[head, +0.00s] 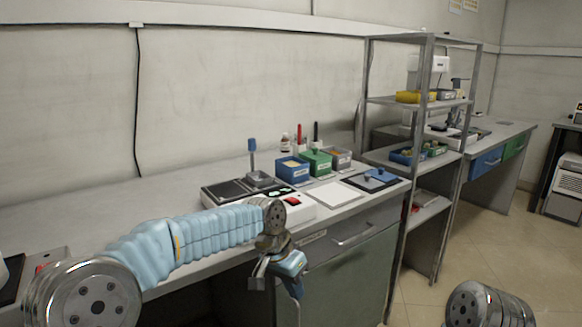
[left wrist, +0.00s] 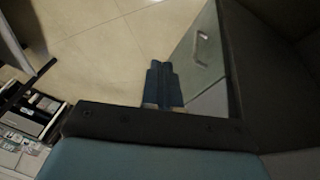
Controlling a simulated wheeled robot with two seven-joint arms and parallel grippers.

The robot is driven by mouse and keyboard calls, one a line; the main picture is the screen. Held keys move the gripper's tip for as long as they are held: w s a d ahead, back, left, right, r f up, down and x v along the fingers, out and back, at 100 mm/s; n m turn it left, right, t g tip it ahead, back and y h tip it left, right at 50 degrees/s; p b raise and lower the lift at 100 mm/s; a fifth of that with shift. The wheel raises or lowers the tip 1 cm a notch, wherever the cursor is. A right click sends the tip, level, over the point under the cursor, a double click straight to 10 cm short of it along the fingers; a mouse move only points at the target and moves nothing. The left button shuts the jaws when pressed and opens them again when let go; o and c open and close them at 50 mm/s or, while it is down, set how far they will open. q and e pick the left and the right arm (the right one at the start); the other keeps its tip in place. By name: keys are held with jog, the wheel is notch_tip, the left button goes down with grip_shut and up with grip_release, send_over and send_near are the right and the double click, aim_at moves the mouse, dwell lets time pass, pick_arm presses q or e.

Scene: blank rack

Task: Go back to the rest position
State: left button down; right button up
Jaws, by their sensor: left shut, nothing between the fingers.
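My left gripper (head: 296,286) hangs in front of the bench's cabinet, below the worktop edge and pointing down. Its two blue fingers are together in the left wrist view (left wrist: 163,85), with nothing between them. Tiled floor and a cabinet front with a handle show beyond the fingers. My left arm reaches in from the left, over the worktop's front edge. Part of my right arm shows at the bottom right of the head view, but its gripper is out of sight.
The bench (head: 130,234) carries a black-and-white device (head: 297,208), blue (head: 292,171) and green (head: 315,161) boxes, and a white sheet (head: 335,194). A metal rack (head: 402,180) stands at the bench's right end. The floor (head: 450,255) right of it is clear.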

pick_arm(q)
notch_tip(320, 180, down, 16)
jog(key=s+a+n, duration=0.2)
jog(key=a, duration=0.1)
jog(key=s+a+f+n+h, duration=0.1)
jog(key=s+a+f+n, duration=0.15)
jog(key=s+f, duration=0.45)
jog(key=s+a+f+n, duration=0.25)
jog(key=s+f, duration=0.25)
jog(key=f, duration=0.4)
jog(key=s+a+f+n, duration=0.1)
jog(key=s+f, duration=0.1)
jog(key=s, duration=0.3)
jog(key=s+a+f+n, duration=0.1)
jog(key=s+a+f, duration=0.1)
jog(key=s, duration=0.3)
jog(key=shift+s+a+f, duration=0.25)
jog(key=shift+s+f, duration=0.1)
jog(key=shift+f, duration=0.05)
